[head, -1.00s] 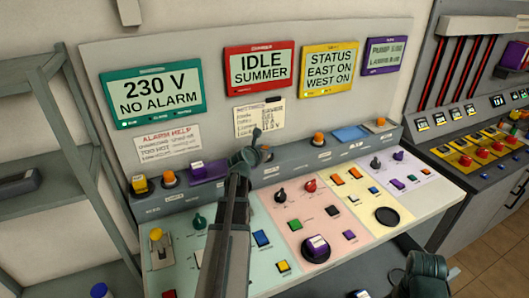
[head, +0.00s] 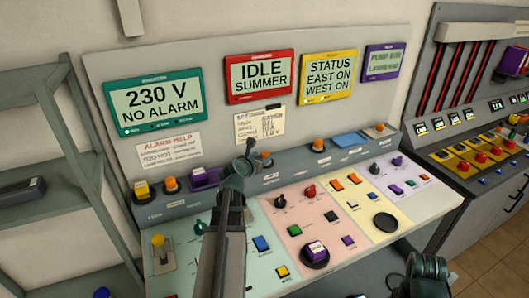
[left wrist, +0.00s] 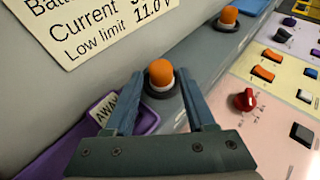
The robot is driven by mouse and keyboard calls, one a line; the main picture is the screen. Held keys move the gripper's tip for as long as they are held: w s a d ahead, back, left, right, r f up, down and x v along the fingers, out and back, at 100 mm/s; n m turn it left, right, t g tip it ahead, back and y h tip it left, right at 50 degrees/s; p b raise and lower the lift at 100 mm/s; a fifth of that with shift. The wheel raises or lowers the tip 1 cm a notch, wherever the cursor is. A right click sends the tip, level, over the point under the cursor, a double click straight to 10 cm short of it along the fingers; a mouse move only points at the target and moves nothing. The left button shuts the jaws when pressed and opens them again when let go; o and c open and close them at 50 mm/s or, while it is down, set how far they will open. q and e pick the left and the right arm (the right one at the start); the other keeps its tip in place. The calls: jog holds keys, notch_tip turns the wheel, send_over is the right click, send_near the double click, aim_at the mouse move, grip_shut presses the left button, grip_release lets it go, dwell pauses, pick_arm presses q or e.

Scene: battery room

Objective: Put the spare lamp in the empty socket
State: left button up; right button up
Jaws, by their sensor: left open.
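My left gripper (left wrist: 158,92) is open and empty, with its fingers pointing at an orange-topped lamp (left wrist: 161,77) with a white base. That lamp stands upright in a dark ring on the grey ledge, between the finger lines; contact cannot be told. Other orange lamps stand along the ledge at the left (head: 170,184), right of centre (head: 318,145) and far right (head: 379,128). I cannot tell which lamp is the spare, and no empty socket is clearly visible.
A purple tray (left wrist: 75,150) labelled AWAY is beside the left finger; it also shows in the head view (head: 205,178). A blue tray (head: 351,140) lies further right. Knobs and buttons crowd the sloping desk (head: 335,262). A grey shelf (head: 50,195) stands at the left.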

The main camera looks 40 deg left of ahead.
pick_arm(q)
jog(key=p+v, duration=0.1)
jog(key=v, duration=0.5)
jog(key=shift+s+p, duration=0.15)
jog(key=shift+p, duration=0.25)
jog(key=w+d+f+m+g+h, duration=0.1)
jog(key=d+f+m+g+h, duration=0.25)
jog(key=d+m, duration=0.85)
jog(key=w+d+f+m+g+h, duration=0.25)
jog(key=d+f+m, duration=0.4)
jog(key=d, duration=0.95)
jog(key=s+d+f+m+g+y, duration=0.1)
jog(key=s+d+m+g, duration=0.2)
jog(key=s+d+m, duration=0.5)
jog(key=s+d+f+m+g+y, duration=0.2)
jog(key=s+d+m+g, duration=0.2)
jog(key=m, duration=1.3)
jog(key=shift+s+d+f, duration=0.15)
jog(key=shift+s+d, duration=1.7)
jog(key=shift+d, duration=1.2)
